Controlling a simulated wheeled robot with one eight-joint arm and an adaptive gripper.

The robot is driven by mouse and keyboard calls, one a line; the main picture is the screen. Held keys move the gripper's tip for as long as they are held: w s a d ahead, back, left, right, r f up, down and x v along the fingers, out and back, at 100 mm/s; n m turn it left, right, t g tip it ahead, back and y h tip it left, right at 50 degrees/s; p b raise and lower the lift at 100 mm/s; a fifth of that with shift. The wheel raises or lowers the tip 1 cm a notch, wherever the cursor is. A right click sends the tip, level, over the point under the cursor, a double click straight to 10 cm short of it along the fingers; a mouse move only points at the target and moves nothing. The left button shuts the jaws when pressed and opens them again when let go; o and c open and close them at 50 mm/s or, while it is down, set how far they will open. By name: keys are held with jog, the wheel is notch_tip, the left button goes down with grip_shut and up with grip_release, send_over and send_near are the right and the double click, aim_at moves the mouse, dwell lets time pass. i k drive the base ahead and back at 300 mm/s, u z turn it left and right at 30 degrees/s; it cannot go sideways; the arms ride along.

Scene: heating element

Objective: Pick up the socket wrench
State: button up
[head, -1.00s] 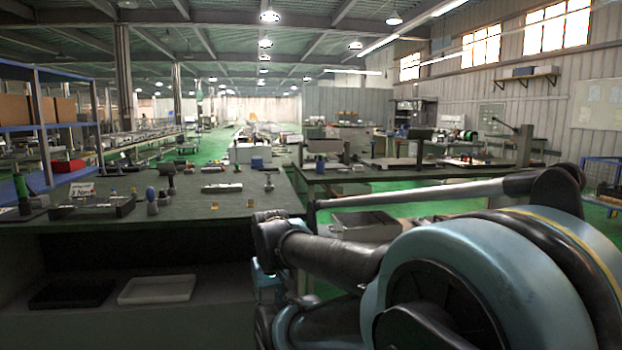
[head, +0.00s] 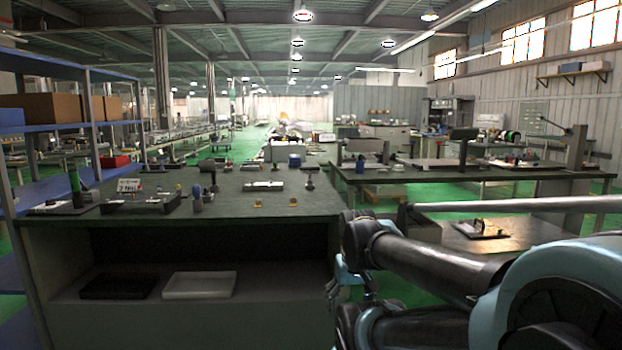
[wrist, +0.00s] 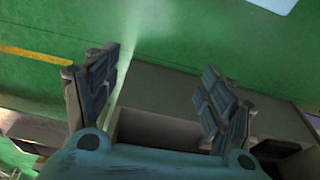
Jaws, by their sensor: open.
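I cannot make out the socket wrench for certain. Several small tools stand or lie on the dark workbench (head: 300,222), too small to identify surely. Among them are an upright tool with a dark head (head: 309,178), a flat silver piece (head: 263,186) and a grey-blue handled item (head: 197,198). My gripper (wrist: 160,95) is open in the wrist view, its two dark padded fingers wide apart with nothing between them. Green floor and a grey surface lie beyond the fingers. The gripper is away from the tools on the bench top.
A black tray (head: 118,286) and a white tray (head: 200,285) sit on the shelf under the bench. A blue-framed rack (head: 70,126) stands at the left. Another bench (head: 470,175) stands behind at the right. Green floor (head: 405,288) shows between the benches.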

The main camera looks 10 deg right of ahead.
aim_at(309, 181)
jog(key=k, duration=0.5)
jog(key=z, duration=0.7)
jog(key=i, duration=2.35)
jog(key=u, duration=0.7)
